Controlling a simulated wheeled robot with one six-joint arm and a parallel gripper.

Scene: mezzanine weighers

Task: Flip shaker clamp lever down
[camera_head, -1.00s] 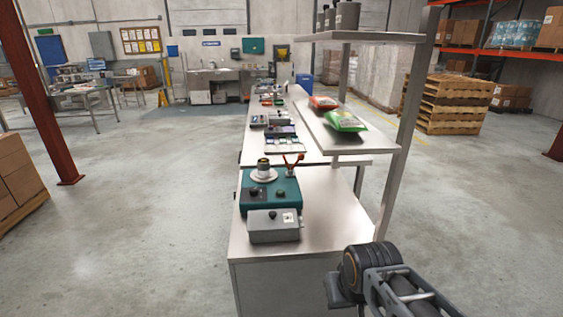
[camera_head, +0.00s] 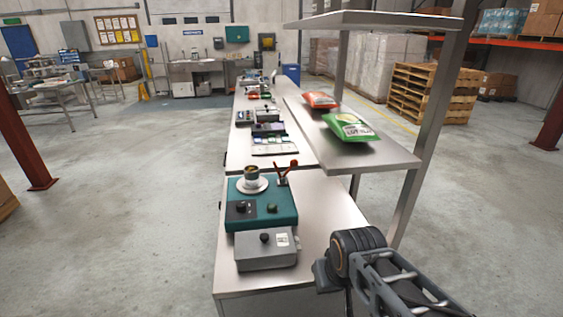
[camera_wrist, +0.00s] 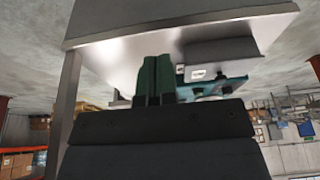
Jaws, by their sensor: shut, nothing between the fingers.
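The shaker (camera_head: 262,203) is a teal box on the near steel bench. A small jar sits on its round white plate (camera_head: 251,184). The clamp lever (camera_head: 287,170), with red-tipped arms, stands up at the shaker's back right. In the wrist view, the shaker's teal side (camera_wrist: 225,86) shows only partly beyond my gripper. My gripper (camera_wrist: 156,62) shows as two green fingers pressed together, shut and empty, apart from the shaker. In the head view my arm is at the lower right, and the fingers are not seen.
A grey control box (camera_head: 266,249) sits in front of the shaker. A steel shelf (camera_head: 372,150) with green and red bags overhangs the bench's right side, held by a post (camera_head: 425,150). Open floor (camera_head: 120,240) lies left of the bench.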

